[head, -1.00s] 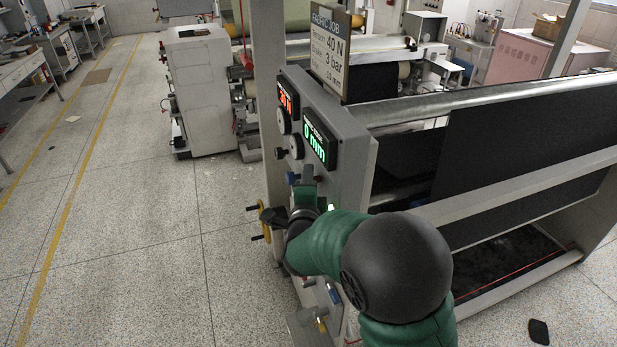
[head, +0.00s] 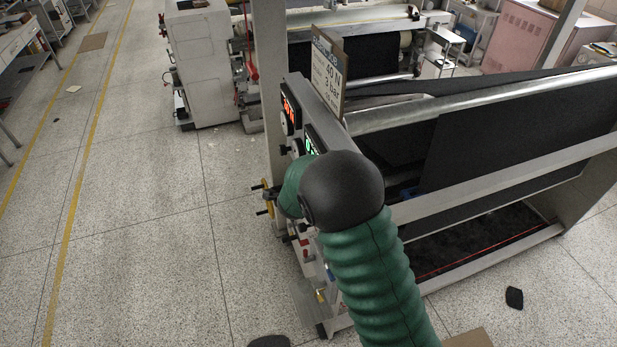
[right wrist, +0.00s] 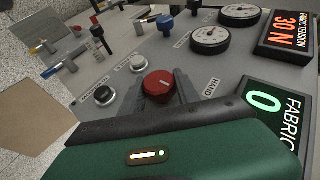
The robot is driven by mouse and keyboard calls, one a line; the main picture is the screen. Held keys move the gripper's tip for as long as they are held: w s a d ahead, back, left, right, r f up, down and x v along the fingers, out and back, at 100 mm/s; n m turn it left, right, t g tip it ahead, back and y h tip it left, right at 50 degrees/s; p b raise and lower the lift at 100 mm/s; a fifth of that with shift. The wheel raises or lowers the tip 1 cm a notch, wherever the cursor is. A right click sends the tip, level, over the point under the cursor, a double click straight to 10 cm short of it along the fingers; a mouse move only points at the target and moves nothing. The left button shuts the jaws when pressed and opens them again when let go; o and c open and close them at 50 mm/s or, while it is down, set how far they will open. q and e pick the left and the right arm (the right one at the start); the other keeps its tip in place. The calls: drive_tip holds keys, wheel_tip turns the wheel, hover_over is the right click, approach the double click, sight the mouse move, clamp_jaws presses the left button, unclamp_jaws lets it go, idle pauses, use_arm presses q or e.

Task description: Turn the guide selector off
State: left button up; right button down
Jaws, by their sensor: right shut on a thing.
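The selector is a red round knob (right wrist: 157,86) with a white pointer line, on the grey control panel (right wrist: 122,40) in the right wrist view. The line points up and slightly right in that picture. A HAND label (right wrist: 212,88) is to the knob's right; other labels nearby are too small to read. My right gripper (right wrist: 160,92) is shut on the red knob, with one grey finger on each side. In the head view my right forearm hides this gripper and the knob. My left gripper is in neither view.
Nearby on the panel are a black knob (right wrist: 104,95), a silver-grey button (right wrist: 138,62), a blue knob (right wrist: 165,22) and two dials (right wrist: 210,40). An orange display (right wrist: 289,28) reads 30 N; a green one (right wrist: 263,103) reads 0.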

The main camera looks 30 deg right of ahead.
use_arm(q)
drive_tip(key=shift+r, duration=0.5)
use_arm(e)
drive_tip(key=shift+a+f, duration=0.1)
drive_tip(key=shift+a, duration=0.1)
drive_tip(key=c, duration=1.3)
unclamp_jaws()
drive_tip(key=o, duration=0.4)
drive_tip(key=shift+d, duration=0.1)
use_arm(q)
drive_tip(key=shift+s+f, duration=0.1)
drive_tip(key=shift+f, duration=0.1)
use_arm(e)
drive_tip(key=v, duration=1.6)
drive_tip(key=shift+r, duration=0.45)
